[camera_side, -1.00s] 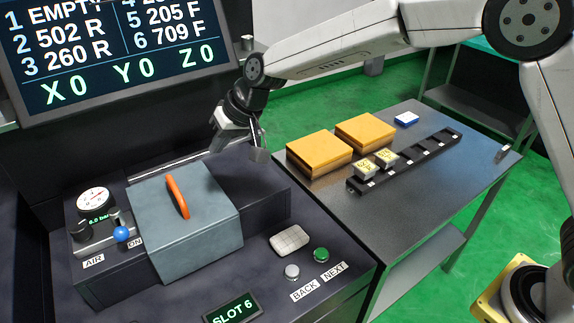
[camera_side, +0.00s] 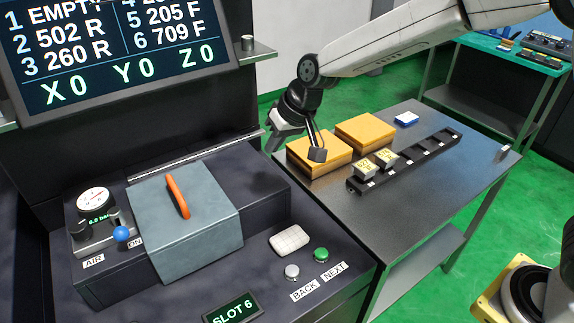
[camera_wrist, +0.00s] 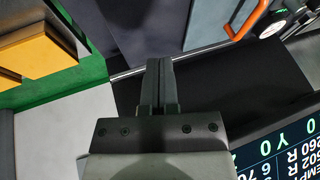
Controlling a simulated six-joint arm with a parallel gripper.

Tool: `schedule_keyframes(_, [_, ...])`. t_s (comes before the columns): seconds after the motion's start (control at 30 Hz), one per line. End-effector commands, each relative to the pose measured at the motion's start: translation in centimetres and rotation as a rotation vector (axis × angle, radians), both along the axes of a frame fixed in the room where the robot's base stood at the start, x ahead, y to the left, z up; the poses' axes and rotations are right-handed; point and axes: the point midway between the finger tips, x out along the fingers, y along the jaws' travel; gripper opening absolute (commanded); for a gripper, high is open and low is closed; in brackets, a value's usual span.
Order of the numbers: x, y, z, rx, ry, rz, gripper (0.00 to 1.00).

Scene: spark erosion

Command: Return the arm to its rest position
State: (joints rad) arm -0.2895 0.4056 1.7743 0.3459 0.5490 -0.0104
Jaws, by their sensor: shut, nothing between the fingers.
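My gripper (camera_side: 316,152) is in the air in the side view, in front of the left orange box as seen there, between the machine and the side table. Its fingers are shut with nothing between them. In the wrist view my gripper (camera_wrist: 158,62) points up the picture, its two fingers together over the dark machine top. My arm reaches in from the upper right. I cannot tell the exact height of the fingertips above what lies below.
The machine bears a grey cover (camera_side: 190,235) with an orange handle (camera_side: 178,197), a gauge (camera_side: 93,201) and buttons. The side table (camera_side: 440,190) holds two orange boxes (camera_side: 365,132), a black rack (camera_side: 405,160) with yellow-labelled pieces, and a blue-white block (camera_side: 406,118). A screen (camera_side: 120,50) stands behind.

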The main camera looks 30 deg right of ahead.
Motion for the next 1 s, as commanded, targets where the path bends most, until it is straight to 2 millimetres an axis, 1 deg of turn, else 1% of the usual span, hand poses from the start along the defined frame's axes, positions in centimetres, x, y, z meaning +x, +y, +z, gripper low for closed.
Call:
schedule_keyframes(0.03, [-1.0,-1.7,-0.4,-0.021,0.007,-0.014,0.0])
schedule_keyframes(0.2, [-4.6,-6.4,-2.0,-0.093,0.031,-0.04,0.0])
schedule_keyframes(0.37, [-8.5,-10.3,-3.5,-0.155,0.057,-0.058,0.0])
schedule_keyframes(0.5, [-12.3,-13.3,-4.8,-0.201,0.082,-0.07,0.0])
schedule_keyframes(0.6, [-15.1,-15.1,-5.7,-0.232,0.1,-0.073,0.0])
schedule_keyframes(0.7, [-17.6,-16.4,-6.5,-0.255,0.117,-0.076,0.0])
schedule_keyframes(0.8, [-19.5,-17.3,-7.1,-0.271,0.129,-0.076,0.0])
schedule_keyframes(0.9, [-20.6,-17.8,-7.4,-0.28,0.137,-0.075,0.0])
schedule_keyframes(1.0, [-21.1,-18.0,-7.6,-0.284,0.14,-0.074,0.0])
